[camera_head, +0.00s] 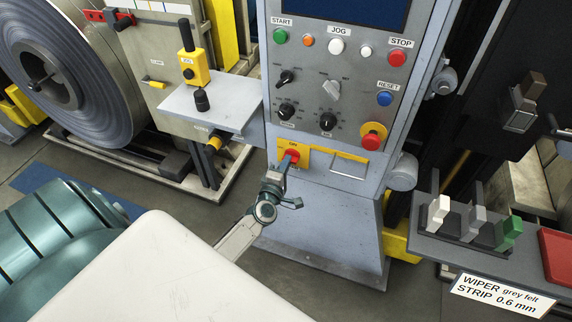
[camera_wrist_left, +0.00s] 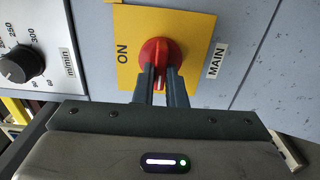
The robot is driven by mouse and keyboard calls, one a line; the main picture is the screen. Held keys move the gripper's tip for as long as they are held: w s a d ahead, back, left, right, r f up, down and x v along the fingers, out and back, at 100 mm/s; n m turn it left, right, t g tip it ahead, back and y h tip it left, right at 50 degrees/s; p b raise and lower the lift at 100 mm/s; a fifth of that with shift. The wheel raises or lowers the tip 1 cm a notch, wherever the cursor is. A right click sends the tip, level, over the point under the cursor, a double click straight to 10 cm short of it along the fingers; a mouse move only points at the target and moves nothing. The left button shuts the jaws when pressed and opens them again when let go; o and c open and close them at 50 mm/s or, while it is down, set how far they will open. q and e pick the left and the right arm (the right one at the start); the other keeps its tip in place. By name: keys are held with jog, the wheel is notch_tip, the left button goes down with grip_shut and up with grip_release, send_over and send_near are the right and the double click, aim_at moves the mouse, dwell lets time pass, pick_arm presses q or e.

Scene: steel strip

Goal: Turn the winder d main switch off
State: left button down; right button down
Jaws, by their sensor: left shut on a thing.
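The main switch is a red rotary knob (camera_head: 292,155) on a yellow plate (camera_head: 304,151) low on the grey control cabinet. It also shows in the left wrist view as a red knob (camera_wrist_left: 153,50) on its yellow plate (camera_wrist_left: 190,28). The plate reads ON, and a MAIN label sits opposite it. My left gripper (camera_head: 286,162) is at the knob, its two fingers (camera_wrist_left: 162,72) shut on the grip of the knob, one on each side. The grip stands across the ON direction, with a white mark at its lower end in the wrist view. My right gripper is not in view.
Above are buttons, dials and a red emergency stop (camera_head: 373,136) on yellow. A metal label holder (camera_head: 349,166) is right of the switch. A large steel coil (camera_head: 85,70) stands further left.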

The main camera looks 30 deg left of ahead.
pick_arm(q)
jog(key=c, duration=1.6)
grip_release()
jog(key=shift+o, duration=0.6)
jog(key=b+v, duration=0.1)
jog(key=v, duration=0.9)
jog(key=shift+s, duration=0.35)
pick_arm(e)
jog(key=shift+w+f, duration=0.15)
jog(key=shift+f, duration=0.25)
pick_arm(q)
jog(key=shift+d, duration=0.15)
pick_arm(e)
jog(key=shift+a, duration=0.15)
